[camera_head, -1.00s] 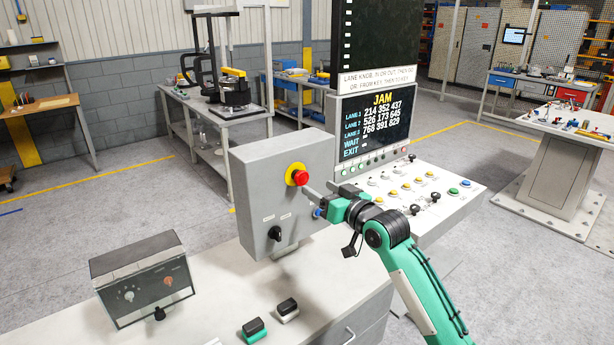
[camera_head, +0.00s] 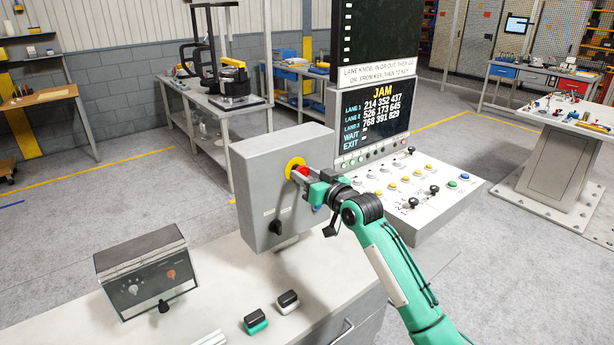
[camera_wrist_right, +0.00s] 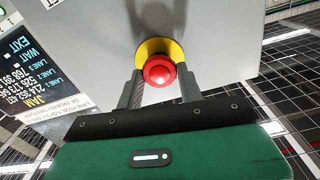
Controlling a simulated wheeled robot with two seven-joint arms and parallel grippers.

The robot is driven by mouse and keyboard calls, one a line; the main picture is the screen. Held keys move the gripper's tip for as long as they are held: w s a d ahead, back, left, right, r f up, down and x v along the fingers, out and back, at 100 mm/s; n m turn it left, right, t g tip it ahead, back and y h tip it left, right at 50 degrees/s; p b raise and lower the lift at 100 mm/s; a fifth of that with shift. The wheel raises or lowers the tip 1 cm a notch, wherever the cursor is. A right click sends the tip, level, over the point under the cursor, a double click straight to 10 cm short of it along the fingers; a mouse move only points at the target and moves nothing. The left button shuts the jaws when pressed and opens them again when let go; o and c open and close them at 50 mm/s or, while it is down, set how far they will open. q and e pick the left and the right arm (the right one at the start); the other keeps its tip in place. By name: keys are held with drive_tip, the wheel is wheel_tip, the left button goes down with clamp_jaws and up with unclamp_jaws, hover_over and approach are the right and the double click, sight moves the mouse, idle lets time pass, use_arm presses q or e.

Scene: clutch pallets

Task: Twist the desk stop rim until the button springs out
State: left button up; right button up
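The desk stop is a red mushroom button (camera_head: 302,171) on a yellow ring (camera_head: 293,166), on the face of a grey box (camera_head: 262,185) standing on the desk. My right gripper (camera_head: 301,176) is at the button in the head view, with its fingers partly covering it. In the right wrist view the red button (camera_wrist_right: 159,69) lies between the tips of the two open fingers (camera_wrist_right: 159,78), in front of the yellow ring (camera_wrist_right: 155,47). A gap shows between the fingers below the button; contact with the rim is not clear. My left gripper is not in view.
A black knob (camera_head: 275,227) sits lower on the grey box. A sloped console (camera_head: 460,203) with buttons and levers and a screen (camera_head: 375,118) reading JAM stand to the right. A small control box (camera_head: 145,272) and two rocker switches (camera_head: 256,322) are on the desk.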

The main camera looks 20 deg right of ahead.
drive_tip(key=shift+c, duration=0.7)
drive_tip(key=m+p, duration=0.2)
drive_tip(key=shift+r+m, duration=0.1)
drive_tip(key=shift+m, duration=0.3)
drive_tip(key=m+p, duration=0.2)
drive_tip(key=m, duration=0.1)
drive_tip(key=shift+d, duration=0.1)
drive_tip(key=shift+m, duration=0.9)
